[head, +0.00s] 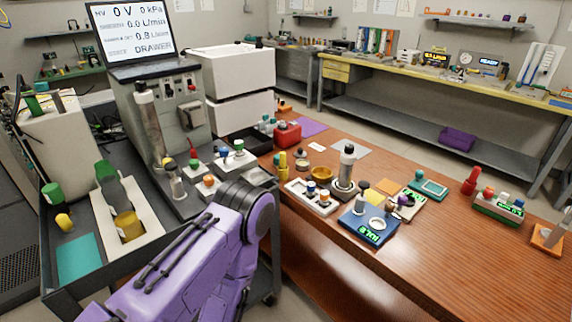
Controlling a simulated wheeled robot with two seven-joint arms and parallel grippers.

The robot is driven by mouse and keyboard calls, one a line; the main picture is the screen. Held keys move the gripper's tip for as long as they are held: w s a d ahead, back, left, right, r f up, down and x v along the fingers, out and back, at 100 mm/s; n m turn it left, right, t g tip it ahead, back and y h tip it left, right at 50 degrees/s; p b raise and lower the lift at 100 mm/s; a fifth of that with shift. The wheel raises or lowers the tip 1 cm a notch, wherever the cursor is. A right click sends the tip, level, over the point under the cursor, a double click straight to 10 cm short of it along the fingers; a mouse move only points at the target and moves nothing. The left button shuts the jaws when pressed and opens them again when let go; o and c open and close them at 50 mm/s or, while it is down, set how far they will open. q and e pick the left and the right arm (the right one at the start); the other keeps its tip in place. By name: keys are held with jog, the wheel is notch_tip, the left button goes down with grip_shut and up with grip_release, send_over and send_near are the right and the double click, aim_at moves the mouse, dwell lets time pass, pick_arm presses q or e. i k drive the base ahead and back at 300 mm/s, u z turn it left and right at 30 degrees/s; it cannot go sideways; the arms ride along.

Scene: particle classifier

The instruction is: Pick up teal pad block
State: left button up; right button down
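A flat teal pad (80,260) lies in the near left corner of a dark cart tray (62,296). A second teal item, a small block-like case with a pale top (428,188), lies on the wooden table (440,255). I cannot tell for sure which one is the teal pad block. One purple arm of mine rises from the bottom of the head view, its dark round joint between the cart and the table. Neither gripper shows.
A white tray (150,212) with bottles stands beside the teal pad, with a yellow-capped item (64,222) behind it. The blue scale (357,232) and several small items crowd the table's middle. The table's front right is clear.

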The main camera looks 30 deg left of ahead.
aim_at(276, 158)
jog(key=u, duration=1.1)
